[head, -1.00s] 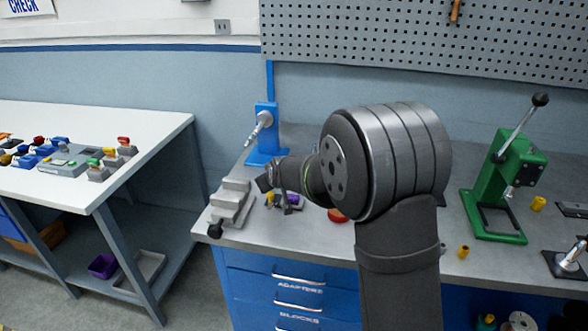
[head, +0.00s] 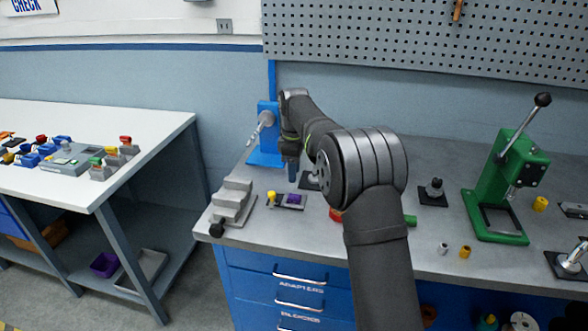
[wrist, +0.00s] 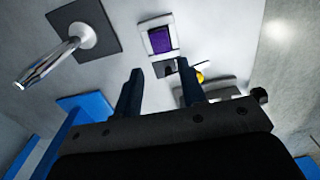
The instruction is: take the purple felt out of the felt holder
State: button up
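The purple felt (head: 294,199) sits in the small grey felt holder (head: 281,206) near the front of the grey bench. In the wrist view the purple felt (wrist: 163,40) lies inside the light frame of the holder (wrist: 147,27), just beyond my fingertips. My gripper (head: 293,180) points down above the bench, appearing just behind the holder. In the wrist view its two dark fingers (wrist: 160,68) are apart with nothing between them, so it is open and not touching the felt.
A yellow-topped peg (head: 271,197) stands left of the felt. A grey stepped block (head: 232,200) is further left. A metal post on a black base (wrist: 85,35) stands close by. A blue stand (head: 268,135) is behind, and a green press (head: 500,190) is far right.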

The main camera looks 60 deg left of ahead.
aim_at(294, 196)
jog(key=shift+f, duration=4.45)
jog(key=c, duration=0.7)
jog(key=shift+r, duration=0.1)
jog(key=shift+r, duration=4.45)
